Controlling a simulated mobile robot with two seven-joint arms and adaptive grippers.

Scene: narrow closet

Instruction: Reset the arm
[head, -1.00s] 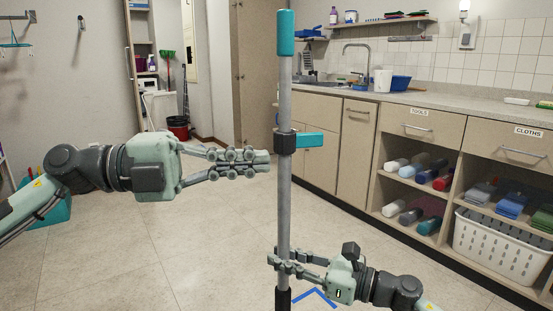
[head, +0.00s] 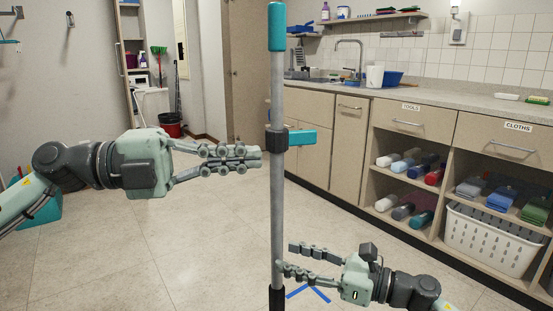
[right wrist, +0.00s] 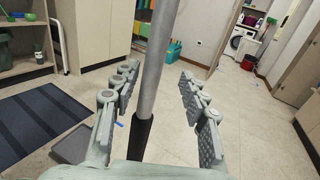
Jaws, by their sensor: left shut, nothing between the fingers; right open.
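My left gripper (head: 258,158) is shut and empty, pointing right, just left of an upright grey pole (head: 277,205) below its teal clamp lever (head: 302,137). My right gripper (head: 283,256) is open low at the pole, coming from the right. In the right wrist view its two fingers (right wrist: 155,85) are spread, with the pole (right wrist: 158,60) standing between them and a gap on each side. The pole has a teal top grip (head: 276,27) and a black lower part. Its foot is out of view.
A counter (head: 440,95) with drawers and open shelves runs along the right. A white basket (head: 490,240) stands in its lowest shelf. A blue floor mark (head: 312,292) lies beside the pole. A red bucket (head: 170,125) is at the back; open floor lies at the left.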

